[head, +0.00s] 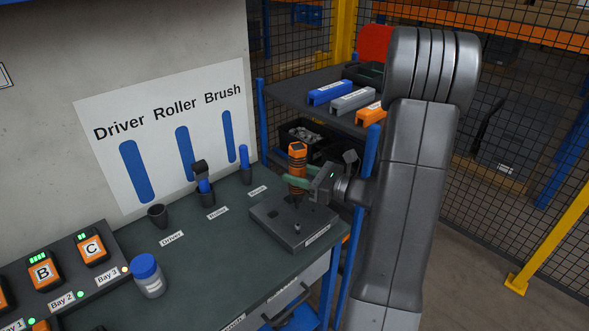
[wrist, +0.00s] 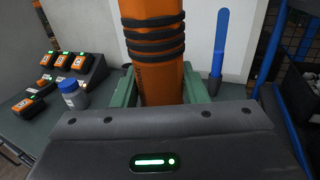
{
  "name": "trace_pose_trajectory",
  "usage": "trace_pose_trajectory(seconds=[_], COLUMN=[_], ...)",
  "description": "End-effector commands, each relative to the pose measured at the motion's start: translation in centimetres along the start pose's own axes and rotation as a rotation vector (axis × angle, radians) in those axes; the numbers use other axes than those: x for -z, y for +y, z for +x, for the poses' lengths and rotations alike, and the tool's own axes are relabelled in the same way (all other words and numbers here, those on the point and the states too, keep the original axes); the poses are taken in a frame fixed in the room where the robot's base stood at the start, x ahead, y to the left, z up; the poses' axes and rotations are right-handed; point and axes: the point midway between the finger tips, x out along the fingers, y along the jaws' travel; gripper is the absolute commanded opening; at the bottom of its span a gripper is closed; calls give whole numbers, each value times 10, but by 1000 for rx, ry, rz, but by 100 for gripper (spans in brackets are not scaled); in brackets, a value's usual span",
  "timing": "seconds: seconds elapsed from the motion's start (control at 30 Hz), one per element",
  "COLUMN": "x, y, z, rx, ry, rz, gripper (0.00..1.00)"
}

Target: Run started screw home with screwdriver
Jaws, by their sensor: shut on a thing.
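My gripper (head: 298,182) is shut on the orange and black screwdriver (head: 297,157), its green fingers around the handle. The screwdriver stands about upright, shaft down, over a dark grey block (head: 278,233) on the bench. A small screw (head: 297,229) stands up from the block's top, toward its front. The screwdriver's tip looks behind the screw in the head view; I cannot tell whether it touches anything. In the wrist view the orange handle (wrist: 158,70) fills the space between the green fingers (wrist: 160,90); its lower end and tip are hidden.
The Driver cup (head: 158,216) is empty. The roller (head: 203,186) and blue-handled brush (head: 244,158) stand in holders behind the block. A blue-lidded jar (head: 147,276) and charger bays (head: 60,265) are at left. A blue shelf post (head: 362,190) rises close to my arm.

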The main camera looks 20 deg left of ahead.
Motion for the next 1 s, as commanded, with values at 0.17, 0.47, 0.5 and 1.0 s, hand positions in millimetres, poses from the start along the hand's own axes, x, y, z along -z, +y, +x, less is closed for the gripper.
trace_pose_trajectory(seconds=[0.17, 0.47, 0.5, 1.0], x=[14, 44, 47, 54], y=[0, -1, -1, -1], z=[0, 0, 0, 0], rx=[2, 3, 3, 4], ry=[-2, -3, -3, -3], rz=[0, 0, 0, -1], gripper=[0, 0, 0, 0])
